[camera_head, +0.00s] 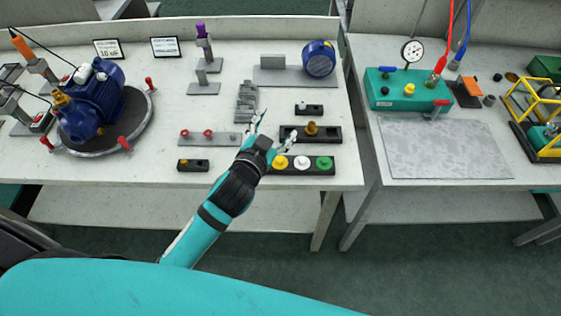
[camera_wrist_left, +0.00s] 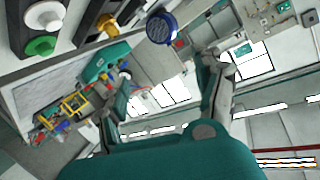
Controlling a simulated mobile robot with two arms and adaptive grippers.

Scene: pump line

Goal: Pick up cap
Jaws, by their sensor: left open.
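A black holder (camera_head: 300,171) near the table's front edge carries three round caps in a row: a yellow cap (camera_head: 280,162), a white cap (camera_head: 303,163) and a green cap (camera_head: 324,163). The frames do not tell which cap is meant. My left gripper (camera_head: 277,130) is open and empty, just behind and above the yellow end of the holder. In the left wrist view the green cap (camera_wrist_left: 40,46) and white cap (camera_wrist_left: 45,15) show at the upper left, outside the spread fingers of the gripper (camera_wrist_left: 160,95). My right gripper is not in view.
A second black holder with a brass fitting (camera_head: 311,129) lies just right of my left gripper. A grey stepped block (camera_head: 246,100) and a plate with red rings (camera_head: 209,138) are close by. A blue motor (camera_head: 92,100) stands left. The grey mat (camera_head: 445,148) is bare.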

